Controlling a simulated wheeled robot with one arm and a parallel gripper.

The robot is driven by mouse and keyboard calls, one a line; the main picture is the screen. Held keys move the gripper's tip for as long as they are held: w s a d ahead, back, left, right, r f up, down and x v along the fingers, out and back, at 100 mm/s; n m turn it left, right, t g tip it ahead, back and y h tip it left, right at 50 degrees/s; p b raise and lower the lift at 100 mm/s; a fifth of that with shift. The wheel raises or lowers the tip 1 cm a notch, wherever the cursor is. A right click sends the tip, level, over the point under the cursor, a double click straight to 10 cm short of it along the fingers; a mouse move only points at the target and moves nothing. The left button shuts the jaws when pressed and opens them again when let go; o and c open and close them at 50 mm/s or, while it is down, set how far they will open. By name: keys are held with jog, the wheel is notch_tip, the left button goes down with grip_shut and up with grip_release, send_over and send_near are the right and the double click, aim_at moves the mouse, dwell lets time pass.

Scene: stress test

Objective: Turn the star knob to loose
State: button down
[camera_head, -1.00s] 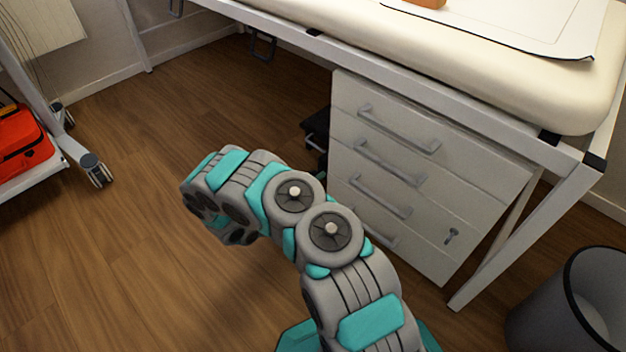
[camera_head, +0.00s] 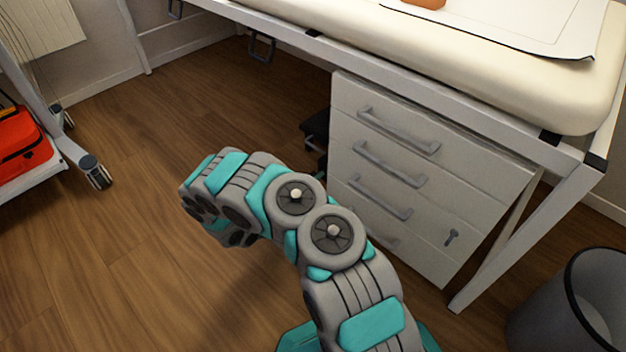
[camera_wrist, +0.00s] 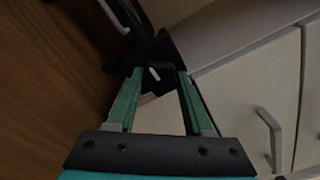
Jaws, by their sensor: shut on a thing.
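The star knob (camera_wrist: 154,80) is a small dark piece with a short white mark on it, at the top middle of the wrist view. My gripper (camera_wrist: 160,74) has its two green fingers on either side of the knob, shut on it. The knob's star outline and any tight or loose labels are too dark to make out. In the head view my arm shows, but my fingers and the knob cannot be made out there.
A white drawer cabinet (camera_head: 430,175) stands under a padded couch (camera_head: 480,60) at the right. A grey bin (camera_head: 560,315) is at the lower right. A wheeled cart with a red bag (camera_head: 22,142) is at the left. The wooden floor (camera_head: 110,260) between is clear.

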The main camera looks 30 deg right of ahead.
jog(key=c, duration=0.6)
grip_release()
jog(key=p+v, duration=0.1)
jog(key=v, duration=0.7)
